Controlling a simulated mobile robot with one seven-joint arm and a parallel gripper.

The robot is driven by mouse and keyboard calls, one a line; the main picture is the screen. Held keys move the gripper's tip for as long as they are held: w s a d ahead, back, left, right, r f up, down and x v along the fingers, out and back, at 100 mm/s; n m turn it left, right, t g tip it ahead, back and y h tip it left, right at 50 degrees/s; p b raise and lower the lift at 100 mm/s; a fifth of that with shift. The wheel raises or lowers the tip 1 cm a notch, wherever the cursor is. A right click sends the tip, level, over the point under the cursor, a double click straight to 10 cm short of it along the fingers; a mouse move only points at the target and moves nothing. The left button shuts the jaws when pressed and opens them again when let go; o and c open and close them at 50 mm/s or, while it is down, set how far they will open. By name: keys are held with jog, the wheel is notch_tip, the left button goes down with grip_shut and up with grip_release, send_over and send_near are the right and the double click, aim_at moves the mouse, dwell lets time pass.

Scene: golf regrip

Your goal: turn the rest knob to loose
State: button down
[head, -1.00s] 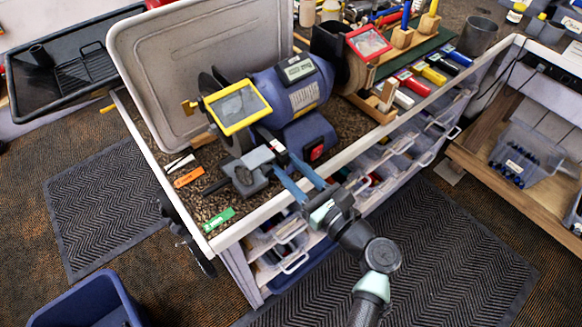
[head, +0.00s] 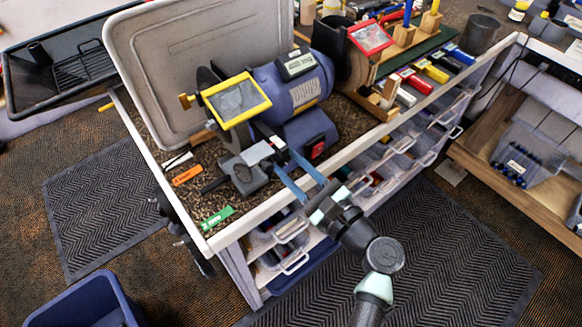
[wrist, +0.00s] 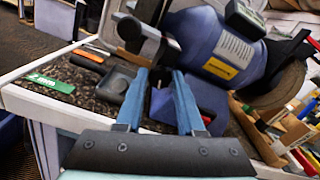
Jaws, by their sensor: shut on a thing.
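The grinder (head: 290,85) is a blue motor with a yellow-framed shield (head: 237,100), on a cart top. A grey tool rest (head: 243,172) with a dark side handle stands in front of its left wheel. My gripper (head: 281,161) reaches in from the front right, with its two blue fingers at the right side of the rest. The fingers are shut on the rest knob, which is mostly hidden between the tips. In the wrist view my gripper (wrist: 160,78) has its fingers a little apart, with dark and grey parts between them.
A green tag (head: 217,217), an orange tag (head: 187,175) and a white tag lie left of the rest. A red switch (head: 317,146) is close right of the fingers. The cart's white front edge (head: 290,193) passes below them. Clear drawers are underneath.

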jog(key=shift+n+b, duration=0.4)
jog(key=shift+n, duration=0.5)
jog(key=c, duration=0.5)
grip_release()
jog(key=shift+c, duration=0.2)
jog(key=shift+s, duration=0.1)
jog(key=b+v, duration=0.1)
jog(key=v, duration=1.2)
